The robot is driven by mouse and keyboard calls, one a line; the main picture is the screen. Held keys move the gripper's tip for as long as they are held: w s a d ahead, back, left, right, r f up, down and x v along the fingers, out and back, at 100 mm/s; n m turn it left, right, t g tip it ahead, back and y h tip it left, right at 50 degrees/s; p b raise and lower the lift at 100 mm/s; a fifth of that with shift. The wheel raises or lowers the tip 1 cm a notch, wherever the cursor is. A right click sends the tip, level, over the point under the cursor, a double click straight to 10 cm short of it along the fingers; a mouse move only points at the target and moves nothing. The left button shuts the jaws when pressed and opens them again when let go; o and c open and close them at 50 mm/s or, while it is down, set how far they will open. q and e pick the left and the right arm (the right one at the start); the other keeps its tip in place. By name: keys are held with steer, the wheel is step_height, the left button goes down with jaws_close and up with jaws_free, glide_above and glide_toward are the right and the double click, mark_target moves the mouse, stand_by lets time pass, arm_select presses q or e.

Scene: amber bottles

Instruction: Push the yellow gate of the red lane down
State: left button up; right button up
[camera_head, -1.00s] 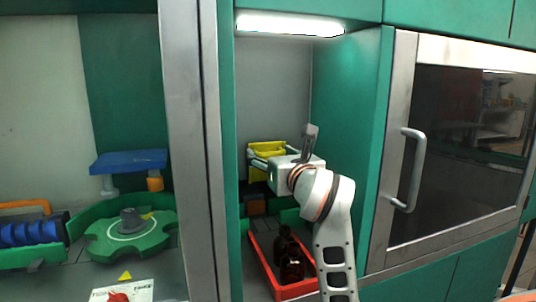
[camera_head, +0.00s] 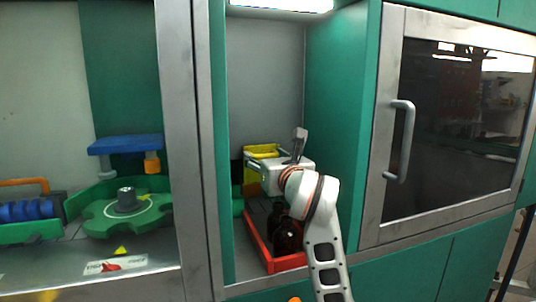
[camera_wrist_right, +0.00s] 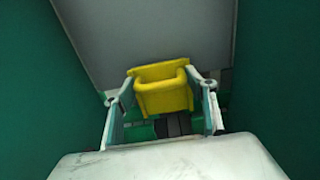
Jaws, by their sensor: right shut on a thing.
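The yellow gate (camera_head: 262,151) is at the back of the green bay, above the far end of the red lane (camera_head: 258,247). My right gripper (camera_head: 264,168) is shut on the yellow gate. In the right wrist view the gate (camera_wrist_right: 163,97) sits between the two fingers, with a grey wall behind it. Dark amber bottles (camera_head: 286,236) stand in the red lane, partly hidden by my right arm. The lower part of the gate is hidden behind the gripper in the head view. My left gripper is not in view.
Green side walls (camera_head: 338,130) close in the bay. A cabinet door with a grey handle (camera_head: 402,140) is on the right. Beyond a metal post (camera_head: 185,150) on the left are a green star wheel (camera_head: 127,212) and a blue block (camera_head: 125,144).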

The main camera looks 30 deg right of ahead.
step_height(320, 180, down, 2)
steer(key=shift+d+f+b, duration=0.1)
steer(key=shift+b, duration=0.25)
steer(key=o, duration=1.3)
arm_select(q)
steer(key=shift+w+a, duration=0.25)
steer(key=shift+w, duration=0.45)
arm_select(e)
steer(key=shift+v, duration=3.7)
steer(key=shift+c, duration=0.4)
